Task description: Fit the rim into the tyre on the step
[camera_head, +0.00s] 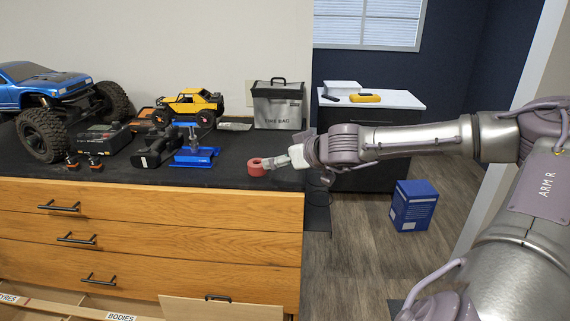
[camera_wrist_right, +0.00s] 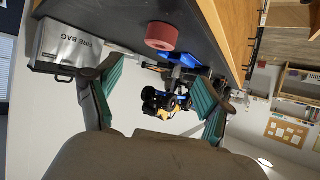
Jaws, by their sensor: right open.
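My right gripper (camera_head: 279,161) reaches in from the right over the front right end of the dark bench top. In the right wrist view the right gripper (camera_wrist_right: 160,70) is open, its teal pads wide apart with nothing between them. A short red ring (camera_head: 256,168) sits on the bench just beyond its fingertips; it shows in the right wrist view (camera_wrist_right: 175,37), ahead of the fingers. I cannot tell whether it is the rim or another part. I cannot make out a loose tyre on a step. My left gripper is not in view.
A blue stand (camera_head: 195,154), a dark tool (camera_head: 154,148), a yellow crawler (camera_head: 188,104) and a grey fire bag (camera_head: 278,105) stand on the bench. A large blue truck (camera_head: 50,92) is at the left. An open drawer (camera_head: 215,307) juts out below.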

